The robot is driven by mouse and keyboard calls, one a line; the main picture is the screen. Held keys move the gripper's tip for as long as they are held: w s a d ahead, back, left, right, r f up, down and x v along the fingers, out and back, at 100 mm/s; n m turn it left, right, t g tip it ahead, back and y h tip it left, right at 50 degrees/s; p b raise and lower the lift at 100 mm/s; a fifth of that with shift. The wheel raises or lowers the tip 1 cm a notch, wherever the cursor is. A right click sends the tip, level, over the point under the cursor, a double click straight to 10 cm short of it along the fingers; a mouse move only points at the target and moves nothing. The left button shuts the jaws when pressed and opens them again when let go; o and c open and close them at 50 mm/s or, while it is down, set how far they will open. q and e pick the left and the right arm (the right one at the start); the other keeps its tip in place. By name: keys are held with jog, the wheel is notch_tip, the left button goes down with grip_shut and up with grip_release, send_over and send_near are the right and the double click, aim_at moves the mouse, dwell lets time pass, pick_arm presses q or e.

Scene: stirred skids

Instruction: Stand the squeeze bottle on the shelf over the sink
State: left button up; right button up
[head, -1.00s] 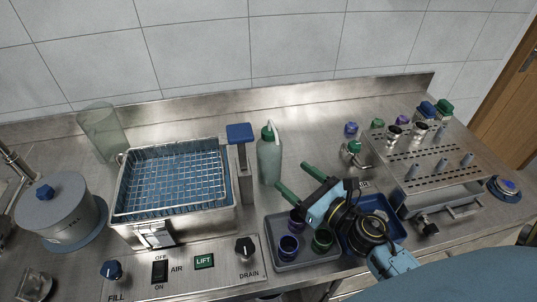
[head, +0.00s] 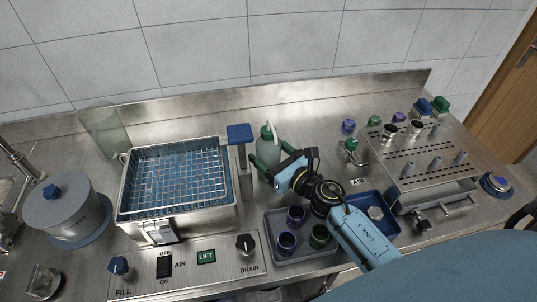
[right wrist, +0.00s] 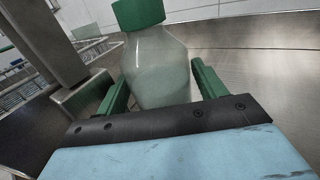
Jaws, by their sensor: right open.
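The squeeze bottle (head: 265,149), translucent with a green cap and a pale bent spout, stands upright on the steel counter beside the blue-topped post. My right gripper (head: 270,156) is open, with its green fingers around the bottle. In the right wrist view, the bottle (right wrist: 160,68) is between the two green fingers (right wrist: 158,80), with a visible gap on the right finger's side. The sink edge and faucet (head: 22,158) show partly at the far left. I see no shelf over the sink in these views. My left gripper is not in view.
A steel bath with a wire basket (head: 178,178) and the blue-topped post (head: 240,160) stand left of the bottle. A grey tray of small jars (head: 292,258) and a blue tray (head: 383,237) lie in front. A perforated rack (head: 430,150) is at right. The counter behind the bottle is clear.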

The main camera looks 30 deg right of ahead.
jog(key=c, duration=1.1)
notch_tip(320, 180, up, 20)
jog(key=p, duration=1.5)
notch_tip(320, 180, up, 8)
